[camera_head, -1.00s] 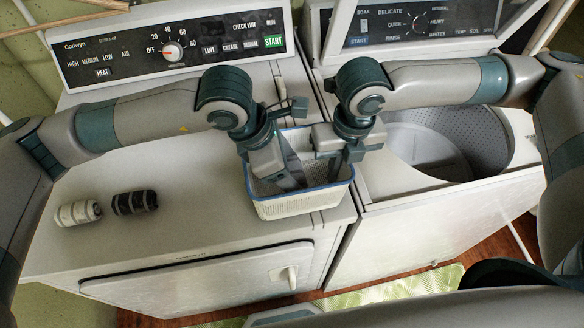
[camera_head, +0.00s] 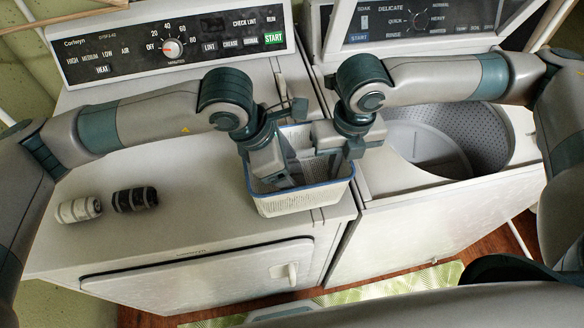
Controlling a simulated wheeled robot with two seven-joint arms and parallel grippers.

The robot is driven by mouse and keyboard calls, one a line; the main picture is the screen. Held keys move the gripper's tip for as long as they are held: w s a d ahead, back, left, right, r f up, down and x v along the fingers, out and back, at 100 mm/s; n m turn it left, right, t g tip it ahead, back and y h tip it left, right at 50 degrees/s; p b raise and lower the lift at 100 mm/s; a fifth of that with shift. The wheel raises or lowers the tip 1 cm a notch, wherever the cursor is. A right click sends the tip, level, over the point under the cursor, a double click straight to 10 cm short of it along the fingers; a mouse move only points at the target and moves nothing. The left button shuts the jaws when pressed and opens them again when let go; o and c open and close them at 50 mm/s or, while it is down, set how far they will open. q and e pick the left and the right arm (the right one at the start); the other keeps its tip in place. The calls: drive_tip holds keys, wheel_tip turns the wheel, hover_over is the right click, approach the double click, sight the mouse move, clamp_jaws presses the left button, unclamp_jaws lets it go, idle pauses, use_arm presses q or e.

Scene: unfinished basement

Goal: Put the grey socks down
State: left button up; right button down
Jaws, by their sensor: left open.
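A white basket (camera_head: 300,203) with a blue rim stands on the dryer top, near its right edge. My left gripper (camera_head: 279,172) is open and reaches down into the basket. A greyish shape shows beside its fingers, but I cannot tell whether it is the grey socks or part of the gripper. My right gripper (camera_head: 335,142) is at the basket's right back side, by the rim. Its fingertips are partly hidden, so I cannot tell whether it is shut on anything. Much of the basket's inside is hidden by the grippers.
A rolled white striped pair of socks (camera_head: 78,209) and a rolled black pair (camera_head: 135,199) lie on the dryer top (camera_head: 180,210) at left. The open washer tub (camera_head: 445,140) is at right. The dryer top's middle is clear.

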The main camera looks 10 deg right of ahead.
use_arm(q)
drive_tip(key=shift+r, duration=0.65)
drive_tip(key=v, duration=1.1)
drive_tip(key=shift+a+r, duration=0.15)
drive_tip(key=shift+r, duration=0.2)
use_arm(e)
drive_tip(key=c, duration=1.9)
unclamp_jaws()
drive_tip(key=r, duration=1.2)
drive_tip(key=shift+d, duration=0.3)
